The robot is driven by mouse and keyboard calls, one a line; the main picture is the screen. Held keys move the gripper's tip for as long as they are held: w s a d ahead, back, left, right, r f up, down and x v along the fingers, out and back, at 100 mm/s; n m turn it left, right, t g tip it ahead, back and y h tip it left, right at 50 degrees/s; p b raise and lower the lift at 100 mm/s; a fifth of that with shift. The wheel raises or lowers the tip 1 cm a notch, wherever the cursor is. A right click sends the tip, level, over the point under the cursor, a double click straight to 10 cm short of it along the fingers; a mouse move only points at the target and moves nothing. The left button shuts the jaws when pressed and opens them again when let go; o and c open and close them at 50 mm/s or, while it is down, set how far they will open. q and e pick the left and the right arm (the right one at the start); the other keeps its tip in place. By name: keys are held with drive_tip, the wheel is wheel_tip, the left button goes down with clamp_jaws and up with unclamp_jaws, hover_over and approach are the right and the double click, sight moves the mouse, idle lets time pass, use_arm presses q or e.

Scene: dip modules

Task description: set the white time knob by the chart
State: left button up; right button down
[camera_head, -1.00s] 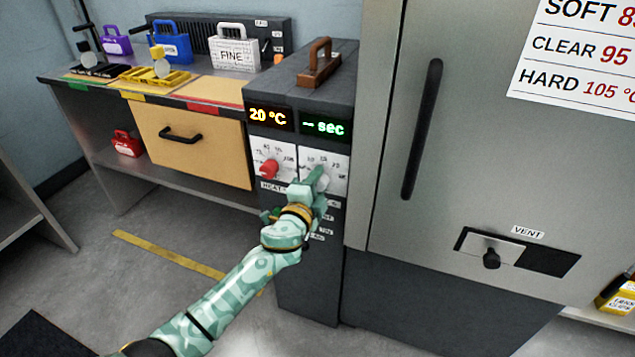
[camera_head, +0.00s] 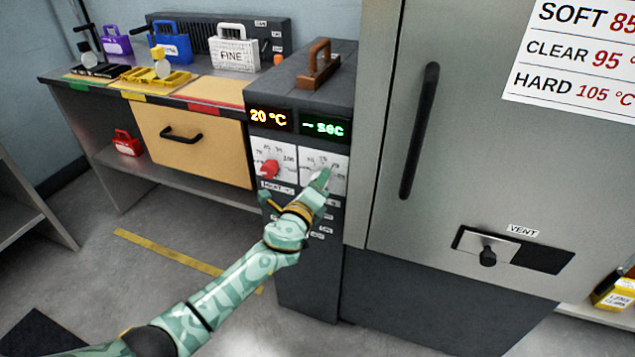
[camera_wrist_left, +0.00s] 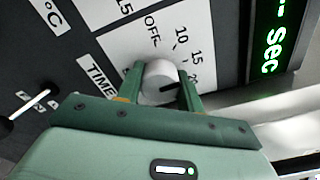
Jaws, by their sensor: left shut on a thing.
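The white time knob (camera_wrist_left: 158,80) is on the white dial plate marked TIME in the left wrist view. My left gripper (camera_wrist_left: 163,82) is shut on it, with one green finger on each side. The knob's black pointer mark is near the right finger, on the side of the larger numbers. In the head view my left gripper (camera_head: 320,182) covers the time knob. The green display (camera_head: 323,128) reads dashes and "sec". The chart (camera_head: 580,58) on the steel door shows SOFT 85, CLEAR 95 and HARD 105 °C, cut off at the right. My right gripper is out of view.
The red heat knob (camera_head: 268,169) is left of the time dial, under a display (camera_head: 270,119) reading 20 °C. Small labelled controls below are partly hidden by my arm. The steel door's black handle (camera_head: 420,130) stands to the right.

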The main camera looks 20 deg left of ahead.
use_arm(q)
drive_tip(key=shift+f, duration=0.2)
idle(0.4)
drive_tip(key=o, duration=0.9)
drive_tip(key=shift+o, duration=0.5)
drive_tip(key=shift+r, duration=0.1)
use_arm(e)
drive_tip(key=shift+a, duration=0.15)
use_arm(q)
drive_tip(key=shift+s, duration=0.15)
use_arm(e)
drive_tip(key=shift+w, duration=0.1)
use_arm(q)
drive_tip(key=shift+s+r, duration=0.1)
drive_tip(key=shift+s, duration=0.2)
drive_tip(key=s+p, duration=0.3)
drive_tip(key=s, duration=1.2)
drive_tip(key=shift+s+a, duration=0.25)
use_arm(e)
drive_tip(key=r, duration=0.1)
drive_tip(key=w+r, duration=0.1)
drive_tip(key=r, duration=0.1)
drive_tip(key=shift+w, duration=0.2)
